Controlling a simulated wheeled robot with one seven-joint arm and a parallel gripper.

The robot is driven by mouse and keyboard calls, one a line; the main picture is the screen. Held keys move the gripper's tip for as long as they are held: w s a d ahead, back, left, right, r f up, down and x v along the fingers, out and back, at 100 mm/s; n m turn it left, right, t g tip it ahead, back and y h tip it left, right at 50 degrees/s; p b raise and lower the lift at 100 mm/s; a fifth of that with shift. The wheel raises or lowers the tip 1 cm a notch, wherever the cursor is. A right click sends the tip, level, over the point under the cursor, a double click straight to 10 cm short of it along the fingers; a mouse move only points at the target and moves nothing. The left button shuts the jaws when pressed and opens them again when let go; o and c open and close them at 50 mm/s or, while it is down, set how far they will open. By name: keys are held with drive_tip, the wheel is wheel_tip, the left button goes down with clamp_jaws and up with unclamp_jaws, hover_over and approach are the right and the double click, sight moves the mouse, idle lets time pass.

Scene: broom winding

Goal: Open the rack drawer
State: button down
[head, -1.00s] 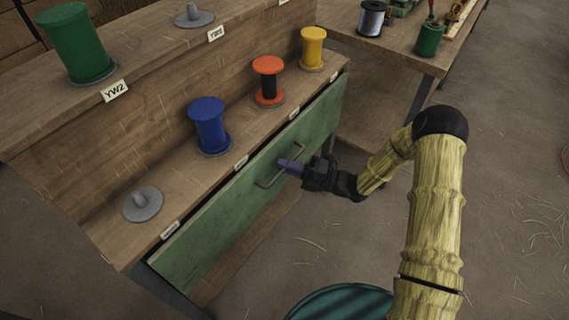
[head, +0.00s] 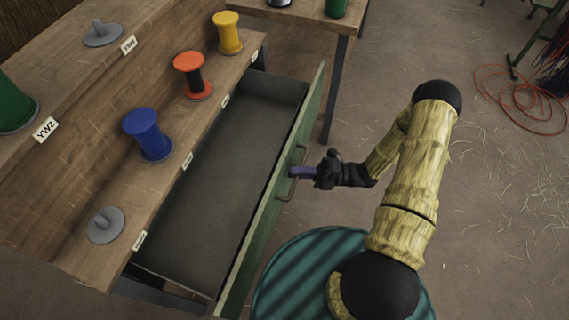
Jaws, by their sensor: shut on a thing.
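The rack drawer (head: 215,185) is pulled well out of the wooden rack (head: 150,205), and its dark, empty-looking inside shows. Its green front (head: 262,225) stands apart from the rack's edge. A metal bar handle (head: 284,190) is on the outer face of the front. The fingertips partly hide the handle's middle.
Blue (head: 148,135), orange-red (head: 192,76) and yellow (head: 228,34) spools stand on the rack shelf above the drawer. An empty grey peg (head: 106,225) is at the near end. A side table (head: 300,22) stands behind. The floor at right is open, with a red cable (head: 515,105).

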drive_tip(key=shift+d, duration=0.15)
drive_tip(key=c, duration=1.8)
unclamp_jaws()
drive_tip(key=shift+d, duration=0.1)
drive_tip(key=d+f, duration=0.1)
drive_tip(key=d, duration=0.4)
drive_tip(key=d+f, duration=0.1)
drive_tip(key=d, duration=0.5)
drive_tip(key=d+f+b, duration=0.1)
drive_tip(key=d, duration=0.5)
drive_tip(key=shift+f, duration=0.15)
drive_tip(key=shift+a, duration=0.1)
